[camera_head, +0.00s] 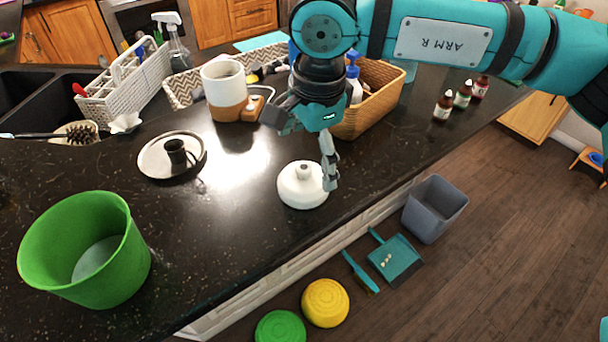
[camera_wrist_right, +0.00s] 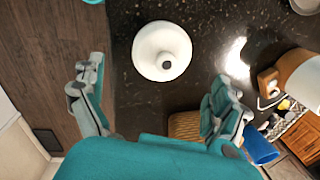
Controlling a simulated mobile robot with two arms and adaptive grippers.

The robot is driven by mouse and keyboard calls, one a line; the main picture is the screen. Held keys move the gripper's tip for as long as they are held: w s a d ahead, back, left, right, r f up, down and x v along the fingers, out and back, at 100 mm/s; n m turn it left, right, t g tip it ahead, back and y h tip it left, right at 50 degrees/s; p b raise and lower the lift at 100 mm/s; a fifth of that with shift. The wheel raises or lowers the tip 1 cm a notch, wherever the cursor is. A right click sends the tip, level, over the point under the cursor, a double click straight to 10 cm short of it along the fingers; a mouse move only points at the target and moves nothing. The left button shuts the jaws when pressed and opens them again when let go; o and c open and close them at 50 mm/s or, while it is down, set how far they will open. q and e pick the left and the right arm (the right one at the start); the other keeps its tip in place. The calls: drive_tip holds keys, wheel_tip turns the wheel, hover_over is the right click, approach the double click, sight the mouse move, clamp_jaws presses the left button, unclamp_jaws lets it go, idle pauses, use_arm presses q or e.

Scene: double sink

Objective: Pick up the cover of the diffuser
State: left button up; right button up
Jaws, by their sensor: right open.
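The white dome-shaped cover (camera_head: 302,186) with a small neck on top stands upright on the dark counter near its front edge. It also shows in the right wrist view (camera_wrist_right: 162,50), top centre, with a dark opening in its neck. My right gripper (camera_head: 302,150) is open and empty just above and behind the cover. In the head view one finger hangs in front of the cover's right side; contact cannot be told. In the wrist view the fingers (camera_wrist_right: 158,98) are spread wide, with the cover ahead of them. My left gripper is out of view.
A round plate with a black holder (camera_head: 175,150) lies left of the cover; a green bucket (camera_head: 110,270) stands front left. A white-and-tan canister (camera_head: 225,90) and wicker basket (camera_head: 375,110) stand behind. Small bottles (camera_head: 462,95) stand right.

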sight(306, 170)
drive_tip(key=f+p, duration=0.2)
drive_tip(key=f, duration=0.1)
drive_tip(key=f+p, duration=0.1)
drive_tip(key=f, duration=0.1)
drive_tip(key=shift+w+a+f, duration=0.15)
drive_tip(key=shift+w+a, duration=0.15)
drive_tip(key=shift+f, duration=0.3)
drive_tip(key=c, duration=1.2)
